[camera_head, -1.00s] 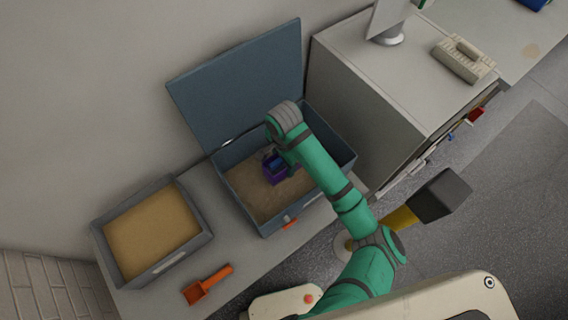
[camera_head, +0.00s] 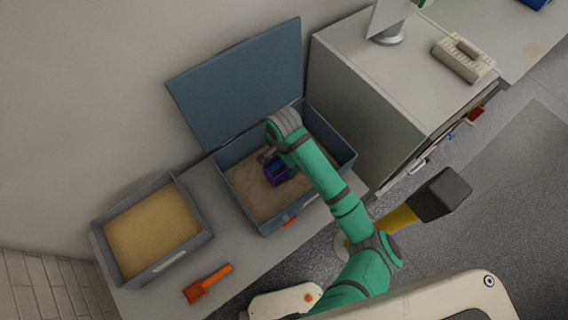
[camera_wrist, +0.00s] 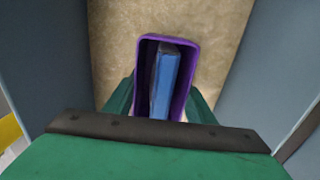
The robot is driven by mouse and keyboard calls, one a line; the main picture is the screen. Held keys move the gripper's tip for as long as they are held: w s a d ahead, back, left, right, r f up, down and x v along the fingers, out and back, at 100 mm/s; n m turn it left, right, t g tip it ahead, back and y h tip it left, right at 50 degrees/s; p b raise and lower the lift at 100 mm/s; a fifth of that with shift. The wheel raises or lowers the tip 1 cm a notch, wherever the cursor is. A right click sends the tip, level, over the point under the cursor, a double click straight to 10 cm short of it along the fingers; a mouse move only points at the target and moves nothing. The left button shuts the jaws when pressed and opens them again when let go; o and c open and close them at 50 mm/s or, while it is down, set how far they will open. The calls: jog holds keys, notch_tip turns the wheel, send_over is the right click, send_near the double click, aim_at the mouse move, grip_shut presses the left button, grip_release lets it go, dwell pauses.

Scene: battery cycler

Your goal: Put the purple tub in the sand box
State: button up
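The purple tub (camera_head: 277,176) is inside the blue-grey lidded box (camera_head: 243,203), over its brown sand floor. In the wrist view the tub (camera_wrist: 146,62) shows from above, with a blue block (camera_wrist: 165,80) inside it. My gripper (camera_wrist: 161,90) has a green finger on each side of the tub, seemingly against its walls. In the head view my wrist partly hides the tub and gripper. I cannot tell whether the tub's base touches the sand. The box lid (camera_head: 240,85) stands open at the back.
A grey open tray (camera_head: 207,238) with yellow sand stands to the left. A grey cabinet (camera_head: 370,95) stands close to the box's right. The box walls surround my gripper.

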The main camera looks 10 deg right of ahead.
jog(key=o, duration=0.4)
jog(key=shift+r, duration=0.1)
jog(key=shift+r, duration=4.3)
